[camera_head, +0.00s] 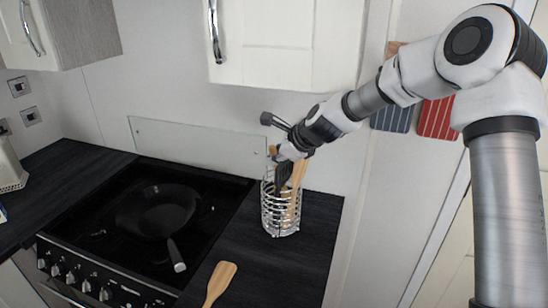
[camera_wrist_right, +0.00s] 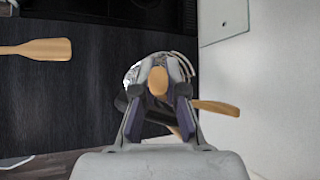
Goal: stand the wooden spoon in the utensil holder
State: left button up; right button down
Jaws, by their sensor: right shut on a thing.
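The utensil holder (camera_head: 281,220) is a silver wire basket standing on the dark counter right of the hob. My right gripper (camera_head: 283,172) is just above its mouth, pointing down. It is shut on a wooden utensil, seemingly the wooden spoon, whose rounded end (camera_wrist_right: 158,82) shows between the fingers in the right wrist view. The fingers hide much of the spoon, and I cannot tell how deep it reaches into the holder. Another light wooden utensil (camera_head: 297,182) leans in the holder beside the gripper; it sticks out to the right in the wrist view (camera_wrist_right: 217,107). My left gripper is not in view.
A wooden spatula (camera_head: 220,280) lies on the counter in front of the holder. A black frying pan (camera_head: 157,212) sits on the black hob (camera_head: 110,245). A glass splashback (camera_head: 200,143) stands behind the hob. White cupboards hang above. The counter between spatula and holder is clear.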

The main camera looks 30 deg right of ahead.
jog(key=c, duration=1.2)
grip_release()
jog(key=shift+r, duration=0.1)
jog(key=shift+o, duration=0.2)
jog(key=shift+s, duration=0.1)
jog(key=v, duration=1.2)
jog(key=shift+a, duration=0.1)
